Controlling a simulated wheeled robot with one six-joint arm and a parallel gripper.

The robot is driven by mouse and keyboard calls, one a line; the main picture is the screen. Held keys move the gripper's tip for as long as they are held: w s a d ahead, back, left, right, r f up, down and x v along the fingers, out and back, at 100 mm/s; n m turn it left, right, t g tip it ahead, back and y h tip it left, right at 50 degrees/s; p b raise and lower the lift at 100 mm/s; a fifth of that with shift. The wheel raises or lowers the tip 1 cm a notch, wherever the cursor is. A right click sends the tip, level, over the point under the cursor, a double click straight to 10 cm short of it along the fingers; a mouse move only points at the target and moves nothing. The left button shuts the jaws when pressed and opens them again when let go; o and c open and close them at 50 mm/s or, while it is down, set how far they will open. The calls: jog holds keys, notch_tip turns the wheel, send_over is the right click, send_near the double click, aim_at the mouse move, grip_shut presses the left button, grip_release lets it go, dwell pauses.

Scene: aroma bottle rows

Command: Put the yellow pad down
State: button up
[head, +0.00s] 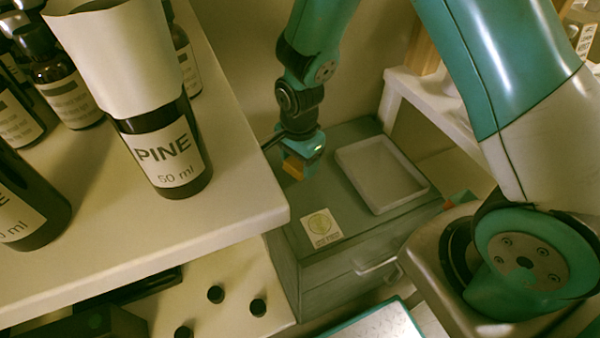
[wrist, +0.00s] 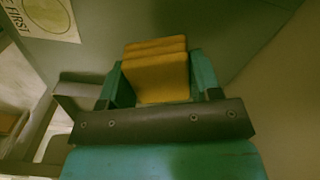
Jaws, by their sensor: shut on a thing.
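The yellow pad (wrist: 157,72) is between the two teal fingers of my gripper (wrist: 160,82) in the wrist view. It looks like a ribbed yellow block. In the head view my gripper (head: 298,160) points down over the grey-green top of a drawer cabinet (head: 340,240), with the pad (head: 294,168) showing at its tip. I cannot tell whether the pad touches the cabinet top. A white tray (head: 425,186) lies to the right of the gripper. A white card with a yellow-green round print (head: 321,228) lies nearer the front edge.
A shelf (head: 235,205) at the left holds dark bottles, including a PINE bottle (head: 165,150) with a blank paper sheet around its upper part. Several small black caps (head: 258,307) are on a lower surface. The cabinet top between card and tray is clear.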

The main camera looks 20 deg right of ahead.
aim_at(300, 172)
jog(key=shift+f, duration=1.9)
jog(key=shift+b, duration=0.3)
jog(key=shift+f, duration=0.2)
jog(key=o, duration=0.9)
jog(key=shift+r, duration=0.15)
